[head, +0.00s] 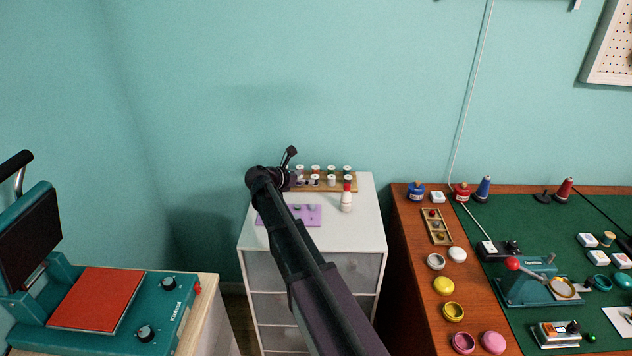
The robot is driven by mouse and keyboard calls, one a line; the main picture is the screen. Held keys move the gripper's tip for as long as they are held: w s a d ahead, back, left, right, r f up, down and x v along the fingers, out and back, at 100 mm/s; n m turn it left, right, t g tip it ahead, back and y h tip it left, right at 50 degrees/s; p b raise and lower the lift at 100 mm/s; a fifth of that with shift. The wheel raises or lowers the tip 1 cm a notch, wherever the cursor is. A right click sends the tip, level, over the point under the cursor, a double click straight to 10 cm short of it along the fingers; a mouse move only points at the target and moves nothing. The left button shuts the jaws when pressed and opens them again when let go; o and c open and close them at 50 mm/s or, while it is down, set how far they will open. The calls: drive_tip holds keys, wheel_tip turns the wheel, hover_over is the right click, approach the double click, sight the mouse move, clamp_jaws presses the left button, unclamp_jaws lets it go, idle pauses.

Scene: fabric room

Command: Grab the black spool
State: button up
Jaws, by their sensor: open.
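Several small thread spools with pale tops stand in two rows on a wooden rack (324,188) at the back of a white drawer cabinet. The spools are too small for me to tell for sure which one is black. My gripper (288,178) is at the left end of the rack, in front of or over the leftmost spools. It is open, and I see nothing held in it. Its fingertips are hard to make out against the dark wrist, which also hides part of the rack's left end.
A purple tray (306,215) lies in front of the rack on the white cabinet (350,235). A white bottle with a red cap (346,198) stands close to the rack. A heat press (110,310) is at left; a crowded craft table (408,235) is at right.

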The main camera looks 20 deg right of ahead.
sight(316, 176)
drive_tip(key=shift+b+x, duration=1.05)
drive_tip(key=shift+x, duration=1.55)
drive_tip(key=shift+w+a, duration=0.1)
drive_tip(key=shift+w, duration=0.05)
drive_tip(key=c, duration=0.9)
